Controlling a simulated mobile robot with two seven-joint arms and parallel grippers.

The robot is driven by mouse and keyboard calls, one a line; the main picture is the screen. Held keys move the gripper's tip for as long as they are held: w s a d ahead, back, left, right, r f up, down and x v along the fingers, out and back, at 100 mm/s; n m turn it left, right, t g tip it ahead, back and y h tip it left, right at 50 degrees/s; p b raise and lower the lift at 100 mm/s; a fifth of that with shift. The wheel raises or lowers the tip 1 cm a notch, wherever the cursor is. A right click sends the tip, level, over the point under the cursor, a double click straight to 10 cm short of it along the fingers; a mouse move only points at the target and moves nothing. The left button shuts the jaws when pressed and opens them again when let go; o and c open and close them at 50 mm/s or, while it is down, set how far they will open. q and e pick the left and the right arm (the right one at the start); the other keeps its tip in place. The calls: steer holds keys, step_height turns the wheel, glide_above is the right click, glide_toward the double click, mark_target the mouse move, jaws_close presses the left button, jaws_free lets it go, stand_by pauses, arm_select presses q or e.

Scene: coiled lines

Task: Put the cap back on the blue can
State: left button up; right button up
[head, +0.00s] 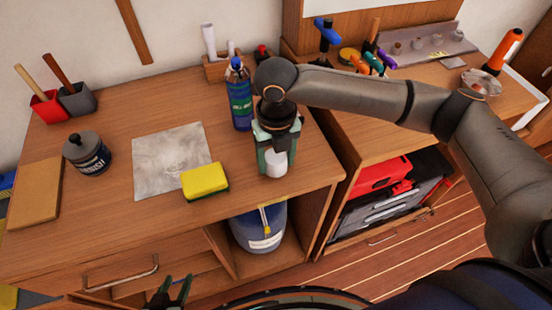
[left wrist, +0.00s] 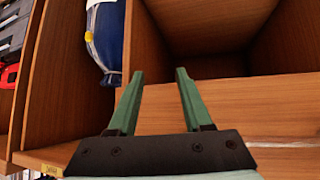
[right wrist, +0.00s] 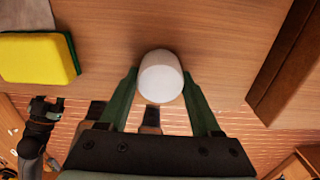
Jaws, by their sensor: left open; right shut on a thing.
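A white round cap (head: 276,163) is between the fingers of my right gripper (head: 274,150), above the front right of the workbench. The cap also shows in the right wrist view (right wrist: 160,77), between the fingertips. A dark blue can (head: 90,160) with lettering, a grey top and a dark knob stands upright at the left of the bench. A blue bottle (head: 239,98) with a green label stands upright behind my right gripper. My left gripper (head: 172,290) is open and empty, low before the bench front. Its open fingers show in the left wrist view (left wrist: 158,95).
A yellow sponge (head: 205,181) lies by a grey sheet (head: 158,170) mid-bench. A brown board (head: 35,192) lies at far left; red (head: 48,107) and grey (head: 77,99) holders stand behind. A blue container (head: 262,228) sits in the shelf below. Bare wood lies between can and sheet.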

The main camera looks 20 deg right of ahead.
mark_target(275, 160)
steer(key=shift+r, duration=0.45)
steer(key=r, duration=0.2)
steer(key=shift+s+a+r, duration=0.15)
steer(key=shift+s+r, duration=0.05)
steer(key=shift+r, duration=0.15)
steer(key=s+a+r+p, duration=0.1)
steer(key=s+a+r, duration=0.3)
steer(key=s+r, duration=0.5)
steer(key=s, duration=0.3)
steer(key=shift+s+a, duration=0.2)
steer(key=shift+s, duration=0.2)
